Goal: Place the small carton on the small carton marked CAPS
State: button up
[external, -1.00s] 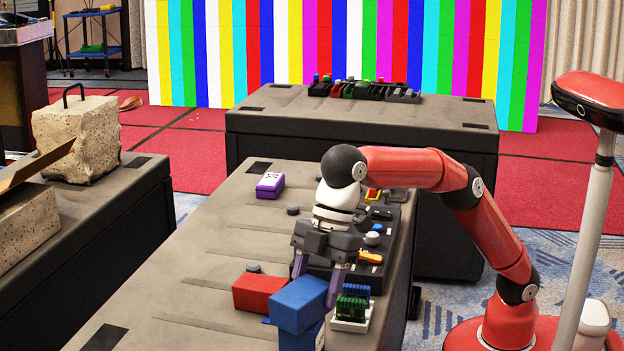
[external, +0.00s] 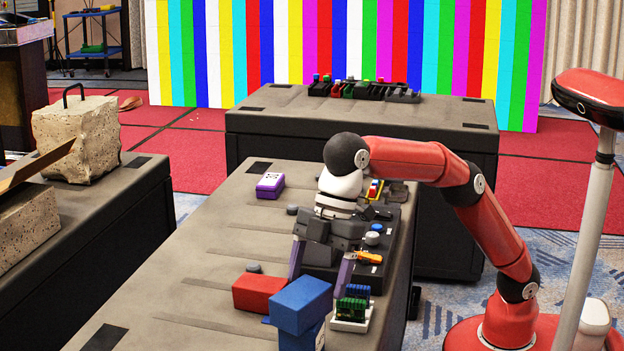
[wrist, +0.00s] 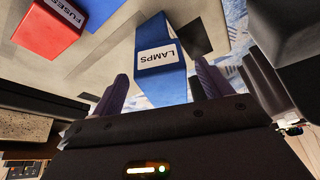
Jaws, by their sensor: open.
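A small blue carton (external: 301,304) sits at the near end of the table, over another blue piece (external: 299,341) that is cut off by the picture's lower edge. In the wrist view a blue carton marked LAMPS (wrist: 157,80) lies between and beyond my fingers, with more blue (wrist: 97,12) at the top edge. My gripper (external: 318,284) is open just behind and above the blue carton; no held thing shows. It also shows in the wrist view (wrist: 160,70). A CAPS marking is not readable in any view.
A red carton (external: 258,293), marked FUSES in the wrist view (wrist: 50,28), stands left of the blue one. A white tray with green and blue parts (external: 351,312) stands to the right. A dark board with tools (external: 372,240) and a purple carton (external: 270,187) are farther back.

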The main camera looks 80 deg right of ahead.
jog(key=v, duration=0.5)
jog(key=shift+r, duration=0.25)
jog(key=shift+d, duration=0.1)
jog(key=s+d+f+m+t+h, duration=0.2)
jog(key=d+m, duration=0.1)
jog(key=d, duration=0.9)
jog(key=s+d+f+m+t+h, duration=0.1)
jog(key=s+d+m, duration=0.15)
jog(key=d, duration=1.05)
jog(key=s+d+f+m+h, duration=0.1)
jog(key=s+d+f+m, duration=0.7)
jog(key=s+d+f, duration=0.6)
jog(key=d+f, duration=0.2)
jog(key=d, duration=0.2)
jog(key=shift+s+d+f+t, duration=0.15)
jog(key=shift+d+f+t, duration=0.2)
jog(key=shift+f+t, duration=0.05)
